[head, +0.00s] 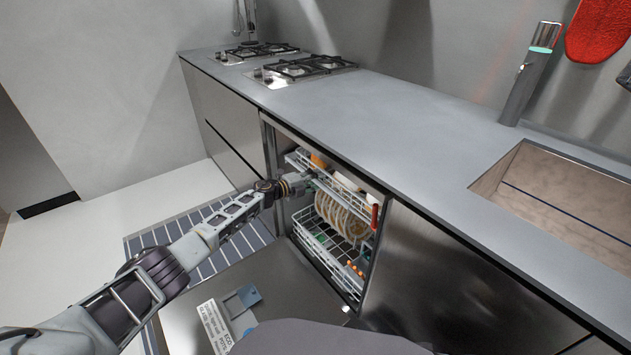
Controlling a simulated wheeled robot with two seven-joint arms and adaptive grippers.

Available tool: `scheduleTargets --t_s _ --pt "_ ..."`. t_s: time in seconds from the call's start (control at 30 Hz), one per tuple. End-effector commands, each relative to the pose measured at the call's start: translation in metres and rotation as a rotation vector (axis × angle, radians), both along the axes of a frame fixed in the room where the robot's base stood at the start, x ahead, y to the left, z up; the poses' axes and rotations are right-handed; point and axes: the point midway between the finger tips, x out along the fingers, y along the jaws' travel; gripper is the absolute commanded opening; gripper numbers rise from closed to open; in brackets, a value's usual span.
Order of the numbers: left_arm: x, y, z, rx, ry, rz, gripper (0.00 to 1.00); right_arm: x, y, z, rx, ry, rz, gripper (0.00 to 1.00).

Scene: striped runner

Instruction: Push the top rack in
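The top rack (296,160) is a white wire rack in the open dishwasher under the counter, and it holds an orange item (319,161) and pale dishes. It appears to lie mostly within the dishwasher opening. My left arm reaches in from the left, and my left gripper (311,181) is at the front of the top rack. I cannot tell whether it touches the rack, and its fingers are too small and partly hidden to show if they are open or shut. My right gripper is not in view.
The lower rack (318,251) holds several plates (341,217) and small orange items. The dishwasher door (285,292) is folded down in front. A striped runner (228,248) lies on the floor at left. The counter (400,125) overhangs the opening.

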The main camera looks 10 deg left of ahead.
Motion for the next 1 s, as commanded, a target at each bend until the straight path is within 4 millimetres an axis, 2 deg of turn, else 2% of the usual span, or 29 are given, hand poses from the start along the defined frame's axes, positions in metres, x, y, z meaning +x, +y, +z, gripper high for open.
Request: scheduleTargets --t_s 0.63,1.0 --pt "-0.002 0.003 0.001 0.001 -0.001 0.0 0.38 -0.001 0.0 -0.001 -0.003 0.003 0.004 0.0" --pt "-0.015 0.015 0.004 0.001 -0.001 0.0 0.38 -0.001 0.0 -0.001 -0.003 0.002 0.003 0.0"
